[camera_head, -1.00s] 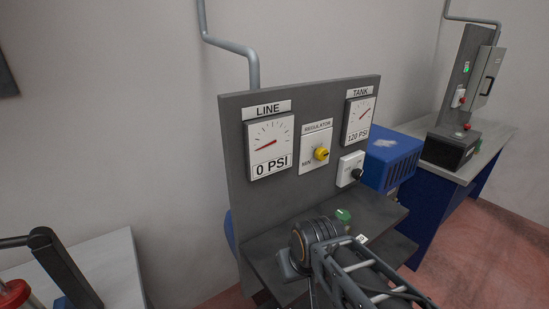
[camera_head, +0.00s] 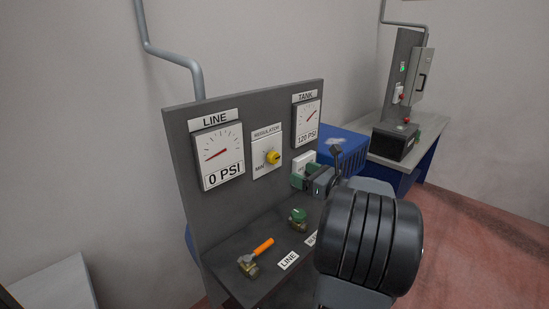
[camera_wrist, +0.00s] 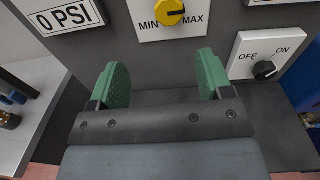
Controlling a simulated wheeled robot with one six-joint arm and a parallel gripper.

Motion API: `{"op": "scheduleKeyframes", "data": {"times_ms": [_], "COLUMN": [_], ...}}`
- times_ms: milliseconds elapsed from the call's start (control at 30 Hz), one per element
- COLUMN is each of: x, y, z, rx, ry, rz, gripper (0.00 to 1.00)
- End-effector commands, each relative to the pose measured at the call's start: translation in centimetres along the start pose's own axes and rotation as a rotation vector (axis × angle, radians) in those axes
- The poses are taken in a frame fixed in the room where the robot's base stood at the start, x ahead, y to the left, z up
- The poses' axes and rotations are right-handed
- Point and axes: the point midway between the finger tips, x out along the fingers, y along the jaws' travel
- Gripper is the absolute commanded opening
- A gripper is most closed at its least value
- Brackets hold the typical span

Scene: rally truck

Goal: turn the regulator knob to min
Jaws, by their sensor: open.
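The yellow regulator knob (camera_head: 273,157) sits on a white plate (camera_head: 267,169) on the upright grey panel, between the LINE and TANK gauges. In the wrist view the knob (camera_wrist: 170,12) is at the top, between the words MIN and MAX. A dark mark on it points right, toward the MAX side. My gripper (camera_wrist: 163,75) is open and empty, with green finger pads spread apart. The knob lies ahead of the fingers and is not between them. In the head view my gripper (camera_head: 308,175) is to the right of and below the knob, before the OFF/ON switch.
The LINE gauge (camera_head: 218,156) reads 0 PSI and the TANK gauge (camera_head: 307,123) 120 PSI. A black OFF/ON switch (camera_wrist: 264,70) is right of the regulator. An orange-handled valve (camera_head: 256,256) and a green-handled valve (camera_head: 298,218) stand on the shelf below. A blue box (camera_head: 345,150) is behind right.

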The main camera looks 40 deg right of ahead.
Motion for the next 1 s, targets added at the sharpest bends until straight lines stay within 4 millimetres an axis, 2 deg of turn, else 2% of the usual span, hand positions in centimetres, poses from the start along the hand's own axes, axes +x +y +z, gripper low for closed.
{"op": "scheduleKeyframes", "data": {"times_ms": [67,167,500,700,1000], "x": [0.1,1.2,7.8,10.8,12.9], "y": [-0.9,-1.2,-1.2,-1.4,-1.5], "z": [0.2,0.4,0.6,0.7,0.6], "rx": [0.024,0.035,0.033,0.031,0.030], "ry": [-0.021,-0.030,-0.027,-0.027,-0.027], "rz": [-0.024,-0.030,-0.029,-0.029,-0.032], "gripper": [0.73,0.73,0.73,0.73,0.73]}}
